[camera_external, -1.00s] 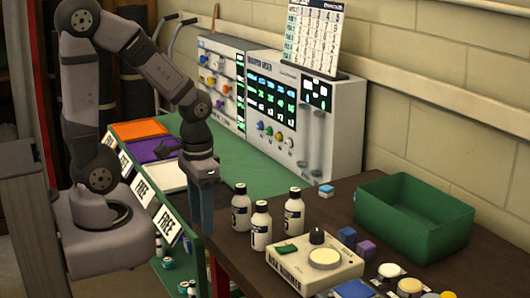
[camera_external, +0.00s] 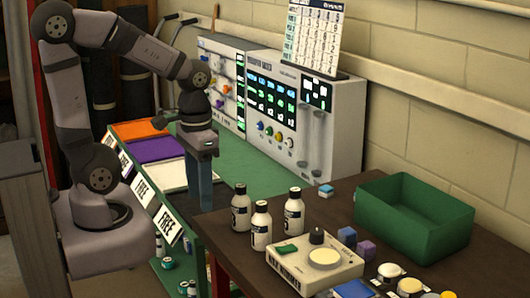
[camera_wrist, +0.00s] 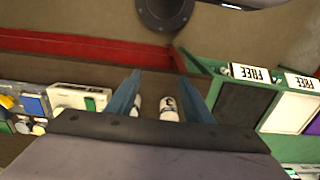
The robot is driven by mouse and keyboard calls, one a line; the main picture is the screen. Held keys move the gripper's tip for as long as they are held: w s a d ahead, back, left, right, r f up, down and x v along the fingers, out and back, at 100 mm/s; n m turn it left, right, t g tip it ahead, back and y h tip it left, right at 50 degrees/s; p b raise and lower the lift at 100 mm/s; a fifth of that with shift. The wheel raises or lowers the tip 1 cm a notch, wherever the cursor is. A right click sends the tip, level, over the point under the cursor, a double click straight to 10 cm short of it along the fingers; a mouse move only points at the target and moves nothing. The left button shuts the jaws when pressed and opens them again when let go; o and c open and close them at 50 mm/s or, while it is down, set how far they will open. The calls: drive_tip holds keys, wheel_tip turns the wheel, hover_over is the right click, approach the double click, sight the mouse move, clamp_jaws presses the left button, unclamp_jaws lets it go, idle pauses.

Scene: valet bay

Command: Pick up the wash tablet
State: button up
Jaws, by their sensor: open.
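No label in view says which thing is the wash tablet. Small blocks that could be it lie on the brown table: a blue-and-white one (camera_external: 326,191) behind the bottles, a bluish one (camera_external: 347,237) and a purple one (camera_external: 366,250) between the green bin and the disk machine. My gripper (camera_external: 199,205) hangs with its blue fingers down at the left, near the green bench edge and apart from these blocks.
Three white bottles (camera_external: 261,226) stand at the table's left end, close to my gripper. An empty green bin (camera_external: 425,238) is at the right. The disk machine (camera_external: 312,268) is in front. Trays with FREE signs (camera_external: 145,190) line the green bench, with control panels behind.

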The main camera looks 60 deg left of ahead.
drive_tip(key=w+a+r+t, duration=0.1)
drive_tip(key=w+r, duration=0.2)
drive_tip(key=w, duration=0.6)
drive_tip(key=n+t+y, duration=0.1)
drive_tip(key=n+t, duration=0.2)
hover_over(326, 188)
drive_tip(key=s, duration=0.3)
wheel_tip(326, 188, down, 2)
drive_tip(key=shift+s+d+f+p+x, duration=0.2)
drive_tip(key=shift+p+x, duration=0.45)
drive_tip(key=shift+x, duration=1.35)
drive_tip(key=shift+s+d+p+x, duration=0.25)
drive_tip(key=shift+p+x, duration=0.4)
drive_tip(key=shift+x, duration=1.35)
drive_tip(key=shift+s+d+f+p+x, duration=0.1)
drive_tip(key=shift+s+p+x, duration=0.4)
drive_tip(key=shift+x, duration=1.5)
drive_tip(key=shift+w, duration=0.15)
drive_tip(key=c, duration=1.1)
